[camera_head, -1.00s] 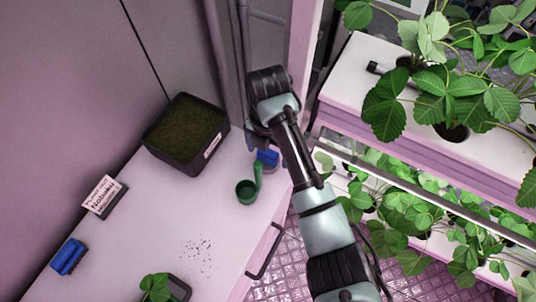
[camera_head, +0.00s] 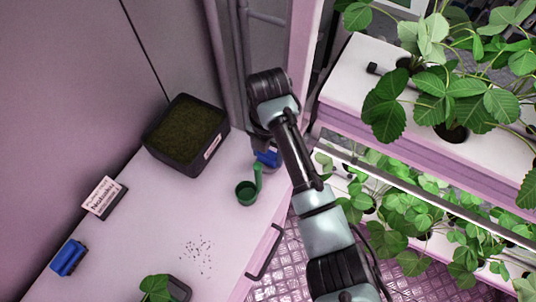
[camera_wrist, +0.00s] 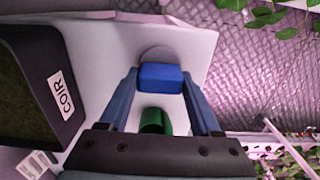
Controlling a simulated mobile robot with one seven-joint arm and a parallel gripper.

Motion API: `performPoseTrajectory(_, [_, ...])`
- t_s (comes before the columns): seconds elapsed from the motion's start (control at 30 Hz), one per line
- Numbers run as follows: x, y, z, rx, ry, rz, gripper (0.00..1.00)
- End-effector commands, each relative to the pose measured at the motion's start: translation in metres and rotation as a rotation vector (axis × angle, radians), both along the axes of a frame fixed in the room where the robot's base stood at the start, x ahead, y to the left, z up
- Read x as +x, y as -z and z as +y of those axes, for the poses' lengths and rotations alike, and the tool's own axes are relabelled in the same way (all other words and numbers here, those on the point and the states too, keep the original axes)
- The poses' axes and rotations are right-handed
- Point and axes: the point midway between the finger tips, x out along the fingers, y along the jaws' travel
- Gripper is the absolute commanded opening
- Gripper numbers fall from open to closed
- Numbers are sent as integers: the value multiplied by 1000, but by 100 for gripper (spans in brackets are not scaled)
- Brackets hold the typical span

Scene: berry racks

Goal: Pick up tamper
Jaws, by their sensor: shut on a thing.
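The tamper (camera_wrist: 160,77) shows in the wrist view as a blue block, with a grey rounded shape partly visible behind it. My gripper (camera_wrist: 161,74) has its two blue fingers against the block's left and right sides, shut on it. In the head view, blue shows below my wrist near the table's right edge, but the grip is too small to make out. I cannot tell whether the tamper's underside touches the table.
A green scoop (camera_head: 247,192) stands close by on the white table (camera_head: 140,232). A black coir bin (camera_head: 172,158) is behind it, left. A sign (camera_head: 103,197), blue object (camera_head: 68,258) and seedling pot (camera_head: 180,290) lie farther left and front. Plant racks (camera_head: 345,110) stand right.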

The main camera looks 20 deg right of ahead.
Motion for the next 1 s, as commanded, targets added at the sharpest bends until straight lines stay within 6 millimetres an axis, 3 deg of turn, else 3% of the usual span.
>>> performPoseTrajectory(0.23, [1, -10, 0, 0, 0, -3, 2])
performPoseTrajectory(0.43, [2, -37, -1, -2, -1, -5, 2])
performPoseTrajectory(1.0, [-105, -37, -82, 1, 8, 0, 2])
